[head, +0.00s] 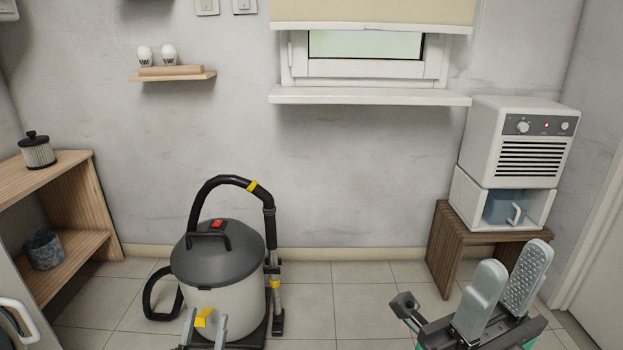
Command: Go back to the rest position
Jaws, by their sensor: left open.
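My left gripper (204,329) shows at the bottom edge, left of centre, in the head view. Its two pale grey fingers stand apart with nothing seen held between them. It appears in front of the lower body of a grey vacuum cleaner (217,265). I cannot tell whether it touches the vacuum cleaner. The rest of my left arm is cut off by the bottom edge.
A wooden shelf unit (62,160) stands at the left.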

